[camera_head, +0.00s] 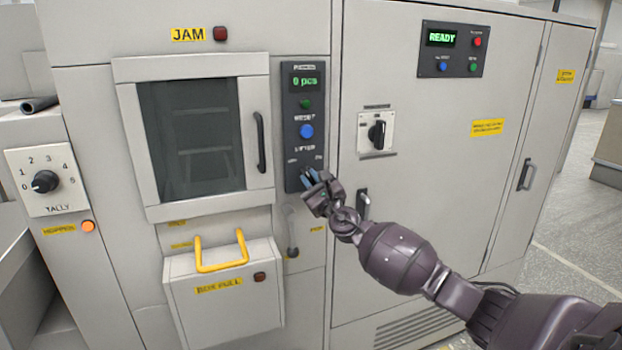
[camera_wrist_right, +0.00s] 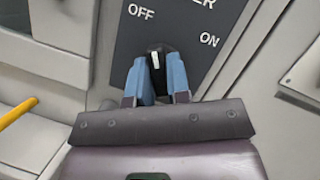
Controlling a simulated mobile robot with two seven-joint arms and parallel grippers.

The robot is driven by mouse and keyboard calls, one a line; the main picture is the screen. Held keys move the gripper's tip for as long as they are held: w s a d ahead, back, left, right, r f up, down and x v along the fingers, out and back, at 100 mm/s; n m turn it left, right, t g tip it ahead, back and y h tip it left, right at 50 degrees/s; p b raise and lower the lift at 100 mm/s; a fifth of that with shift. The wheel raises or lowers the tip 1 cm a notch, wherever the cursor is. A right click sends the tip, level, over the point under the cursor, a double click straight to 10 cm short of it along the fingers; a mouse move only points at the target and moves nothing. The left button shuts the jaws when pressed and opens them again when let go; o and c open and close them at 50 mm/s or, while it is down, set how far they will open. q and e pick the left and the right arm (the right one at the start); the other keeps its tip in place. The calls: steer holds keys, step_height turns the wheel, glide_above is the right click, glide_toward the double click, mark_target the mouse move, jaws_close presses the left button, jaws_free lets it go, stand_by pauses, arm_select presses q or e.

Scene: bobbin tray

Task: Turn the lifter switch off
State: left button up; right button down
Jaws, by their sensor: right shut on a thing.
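The lifter switch (camera_wrist_right: 156,58) is a small dark knob with a white pointer line, low on the dark control panel (camera_head: 305,90). In the right wrist view the panel reads OFF at the knob's upper left and ON at its right. The pointer is up and tilted slightly left, closer to the OFF side. My right gripper (camera_head: 311,178) is at the bottom of the panel and its blue fingers (camera_wrist_right: 157,78) are shut on the knob, one on each side. In the head view the gripper hides the knob. My left gripper is not in view.
Above the switch are a blue button (camera_head: 306,131) and a green display (camera_head: 305,80). To the left are a windowed door (camera_head: 262,140) with a handle and a bin with a yellow handle (camera_head: 222,265). A rotary switch (camera_head: 377,133) is at the right.

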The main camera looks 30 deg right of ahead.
steer(key=shift+n+g+y+p, duration=0.3)
steer(key=shift+n+y, duration=0.3)
steer(key=shift+n, duration=0.8)
steer(key=c, duration=1.1)
jaws_free()
steer(key=v, duration=1.1)
steer(key=shift+d, duration=0.1)
